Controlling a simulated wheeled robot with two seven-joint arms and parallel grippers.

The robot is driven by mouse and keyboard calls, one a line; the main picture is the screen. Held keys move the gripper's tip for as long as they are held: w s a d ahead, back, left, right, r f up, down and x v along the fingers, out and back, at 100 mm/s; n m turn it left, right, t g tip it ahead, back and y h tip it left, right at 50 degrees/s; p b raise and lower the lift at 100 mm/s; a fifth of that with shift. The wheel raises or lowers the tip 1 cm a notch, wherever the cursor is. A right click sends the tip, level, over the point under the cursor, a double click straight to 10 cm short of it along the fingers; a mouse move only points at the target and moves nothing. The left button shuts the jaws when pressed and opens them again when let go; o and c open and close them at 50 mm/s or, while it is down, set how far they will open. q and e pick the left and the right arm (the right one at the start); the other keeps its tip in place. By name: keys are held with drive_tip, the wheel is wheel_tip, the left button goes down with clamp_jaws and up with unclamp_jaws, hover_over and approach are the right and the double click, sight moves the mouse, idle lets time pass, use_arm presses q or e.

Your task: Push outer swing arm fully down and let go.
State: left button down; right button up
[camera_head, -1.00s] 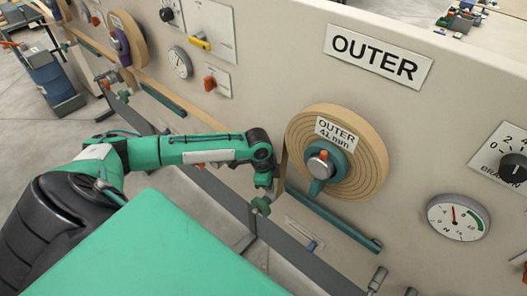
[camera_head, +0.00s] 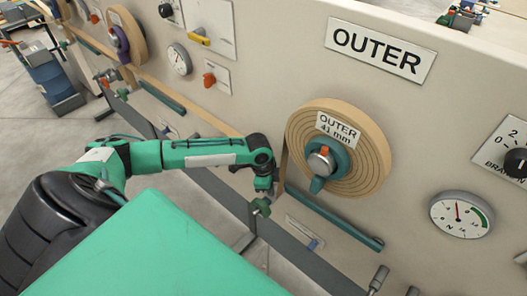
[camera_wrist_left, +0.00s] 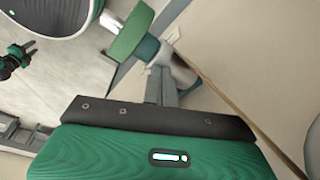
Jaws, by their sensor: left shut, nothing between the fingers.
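The outer reel (camera_head: 372,160) is a tan wound roll labelled "OUTER 41 mm", mounted on the panel. A teal bar (camera_head: 335,223) slants down to the right below it; I take it for the outer swing arm, though its left end is partly hidden by my arm. A green block-like end piece (camera_head: 262,207) is just under my left gripper (camera_head: 268,190). In the left wrist view this green piece (camera_wrist_left: 130,30) sits on a teal cylinder beyond my grey fingers (camera_wrist_left: 163,86). The left gripper is shut and empty. I cannot tell whether it touches the piece. My right gripper is out of view.
The cream panel (camera_head: 250,60) carries an "OUTER" sign (camera_head: 378,52), a dial gauge (camera_head: 461,214) and a black knob (camera_head: 517,162) at the right. Another reel (camera_head: 130,38) and several knobs are at the upper left. A tan strip runs along the panel behind my arm.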

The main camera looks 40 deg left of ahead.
sight(269, 198)
use_arm(q)
drive_tip(key=shift+f+b, duration=1.3)
drive_tip(key=shift+f, duration=1.75)
drive_tip(key=shift+r, duration=0.25)
wheel_tip(269, 198, up, 15)
drive_tip(key=p, duration=1.5)
